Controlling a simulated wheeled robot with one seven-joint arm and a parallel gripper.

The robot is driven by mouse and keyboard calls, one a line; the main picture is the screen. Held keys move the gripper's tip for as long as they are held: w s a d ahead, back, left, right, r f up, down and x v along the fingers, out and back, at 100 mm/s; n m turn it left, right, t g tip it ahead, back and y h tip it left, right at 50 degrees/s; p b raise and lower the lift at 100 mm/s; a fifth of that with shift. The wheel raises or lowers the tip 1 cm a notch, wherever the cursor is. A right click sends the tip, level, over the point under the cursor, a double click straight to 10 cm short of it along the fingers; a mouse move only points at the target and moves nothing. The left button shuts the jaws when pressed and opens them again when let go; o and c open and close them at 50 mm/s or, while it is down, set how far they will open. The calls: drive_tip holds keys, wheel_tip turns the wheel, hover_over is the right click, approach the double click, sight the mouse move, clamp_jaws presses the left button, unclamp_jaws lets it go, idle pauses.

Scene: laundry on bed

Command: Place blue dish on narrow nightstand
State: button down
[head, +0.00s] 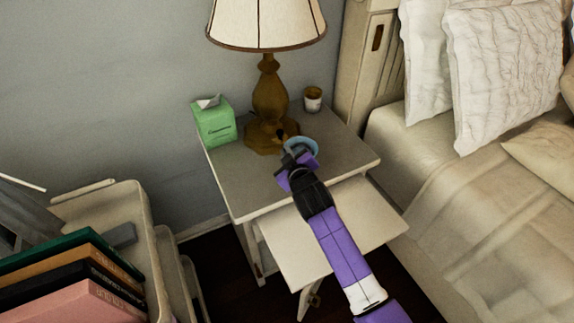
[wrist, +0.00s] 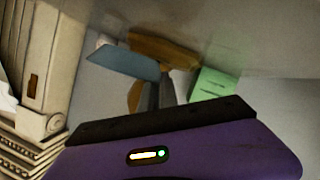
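The blue dish (head: 306,142) is at the tip of my gripper (head: 300,157), over the narrow nightstand's grey top (head: 242,182), just in front of the lamp base. In the wrist view the dish (wrist: 122,61) shows as a flat blue shape at the ends of my fingers (wrist: 158,92), which are close together and appear shut on its rim. My gripper partly hides the dish in the head view. I cannot tell whether the dish touches the nightstand top.
A lamp (head: 269,95) stands at the back of the nightstand, between a green tissue box (head: 214,124) and a small cup (head: 312,99). A pale lower panel (head: 365,215) juts out in front. The bed (head: 440,190) is at right; books (head: 75,265) are at lower left.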

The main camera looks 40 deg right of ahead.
drive_tip(key=shift+f+b, duration=0.45)
drive_tip(key=shift+f, duration=1.8)
drive_tip(key=shift+f, duration=0.15)
drive_tip(key=c, duration=1.9)
unclamp_jaws()
drive_tip(key=shift+c, duration=0.2)
drive_tip(key=shift+o, duration=0.2)
drive_tip(key=shift+s+a+r, duration=0.1)
drive_tip(key=shift+r, duration=0.15)
drive_tip(key=v, duration=1.1)
drive_tip(key=shift+s+a+p, duration=0.2)
drive_tip(key=shift+s+p, duration=0.1)
drive_tip(key=shift+p, duration=0.05)
